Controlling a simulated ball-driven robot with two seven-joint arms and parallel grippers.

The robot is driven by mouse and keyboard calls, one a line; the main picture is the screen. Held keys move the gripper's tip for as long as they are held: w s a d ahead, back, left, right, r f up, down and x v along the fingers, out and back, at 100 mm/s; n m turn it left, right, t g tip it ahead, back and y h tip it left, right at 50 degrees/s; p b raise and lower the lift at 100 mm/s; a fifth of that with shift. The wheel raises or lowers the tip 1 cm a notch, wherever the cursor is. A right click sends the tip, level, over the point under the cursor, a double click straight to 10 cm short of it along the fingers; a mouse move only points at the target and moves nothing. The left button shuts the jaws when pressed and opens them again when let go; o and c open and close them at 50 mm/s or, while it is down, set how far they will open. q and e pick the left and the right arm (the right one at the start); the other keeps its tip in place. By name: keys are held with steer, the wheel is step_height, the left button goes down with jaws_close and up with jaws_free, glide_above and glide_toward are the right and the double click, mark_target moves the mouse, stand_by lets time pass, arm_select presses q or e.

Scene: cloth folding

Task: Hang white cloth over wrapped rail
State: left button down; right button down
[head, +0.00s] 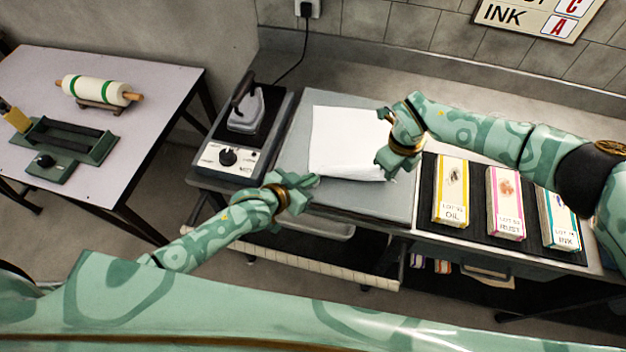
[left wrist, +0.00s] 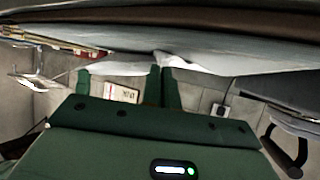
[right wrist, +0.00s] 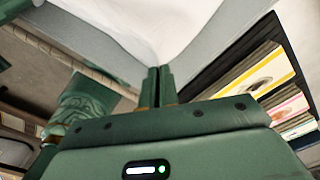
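The white cloth (head: 340,140) lies on a grey board on the bench, its near edge slightly raised. My left gripper (head: 316,181) is at the near left corner; in the left wrist view its fingers are close together at a fold of white cloth (left wrist: 180,62). My right gripper (head: 382,150) is at the near right corner; in the right wrist view the cloth (right wrist: 150,20) narrows to a point at its closed fingers (right wrist: 160,75). The wrapped rail (head: 310,264), pale and banded, runs below the bench's front edge, clear of the cloth.
A hot plate with an iron (head: 243,110) stands left of the grey board (head: 293,140). Boxes (head: 452,190) sit in a black tray at the right. A side table (head: 150,90) with a roller (head: 95,91) is at the far left. Floor shows between the tables.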

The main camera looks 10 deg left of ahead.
arm_select(q)
steer(key=shift+r, duration=1.7)
